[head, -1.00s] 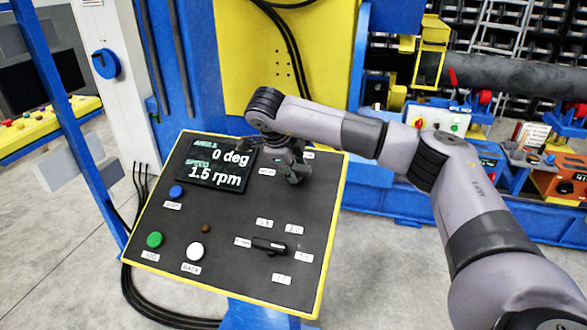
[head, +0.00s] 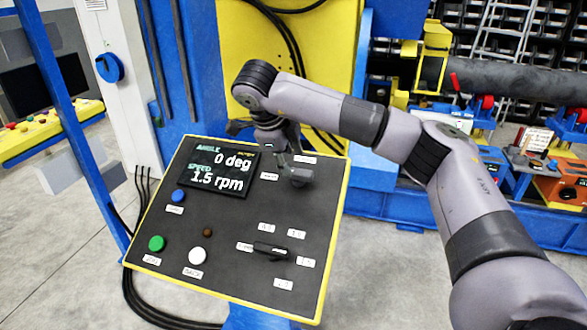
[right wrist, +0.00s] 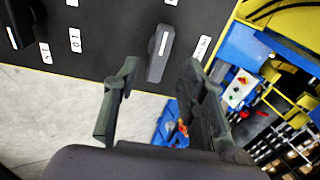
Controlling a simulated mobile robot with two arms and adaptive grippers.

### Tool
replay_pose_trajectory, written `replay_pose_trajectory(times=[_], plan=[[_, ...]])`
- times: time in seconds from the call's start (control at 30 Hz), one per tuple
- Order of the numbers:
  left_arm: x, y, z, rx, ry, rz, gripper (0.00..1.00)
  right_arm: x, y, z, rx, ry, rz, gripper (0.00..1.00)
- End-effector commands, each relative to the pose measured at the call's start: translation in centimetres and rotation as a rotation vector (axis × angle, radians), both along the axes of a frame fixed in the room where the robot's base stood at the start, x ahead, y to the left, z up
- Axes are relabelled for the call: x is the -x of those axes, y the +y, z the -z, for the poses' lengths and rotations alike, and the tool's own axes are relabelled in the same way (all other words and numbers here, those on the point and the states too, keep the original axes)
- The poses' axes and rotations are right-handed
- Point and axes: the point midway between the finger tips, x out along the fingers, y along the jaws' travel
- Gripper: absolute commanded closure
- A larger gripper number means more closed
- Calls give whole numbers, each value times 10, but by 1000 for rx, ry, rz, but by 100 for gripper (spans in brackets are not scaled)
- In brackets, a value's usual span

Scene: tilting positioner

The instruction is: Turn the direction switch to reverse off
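The direction switch (right wrist: 160,53) is a dark lever knob with a white line on the black control panel (head: 225,225). In the right wrist view it shows beyond my fingertips, roughly between them, with a white label on its right. In the head view my right gripper (head: 297,172) hides it at the panel's upper right; which label the knob points to is not clear. My right gripper also shows in the right wrist view (right wrist: 162,78), fingers apart and empty, with no clear contact with the knob. My left gripper is in neither current view.
The display (head: 219,168) reads 0 deg and 1.5 rpm. Blue (head: 178,196), green (head: 157,243) and white (head: 197,256) buttons sit on the panel's left. A black speed knob (head: 271,251) is lower right. A yellow plate (head: 290,50) stands behind.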

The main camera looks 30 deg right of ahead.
Motion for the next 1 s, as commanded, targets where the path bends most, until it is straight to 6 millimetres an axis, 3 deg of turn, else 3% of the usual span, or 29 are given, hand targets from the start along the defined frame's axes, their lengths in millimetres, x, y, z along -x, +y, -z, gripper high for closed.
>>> replay_pose_trajectory(times=[0.1,0.3,1.0], plan=[[0,0,0,0,0,0,100,5,11,-21,1,-3,-3,62],[0,-1,0,1,0,0,100,10,19,-39,1,-1,-2,62],[-1,-3,0,3,-1,0,100,11,20,-42,0,0,-1,62]])
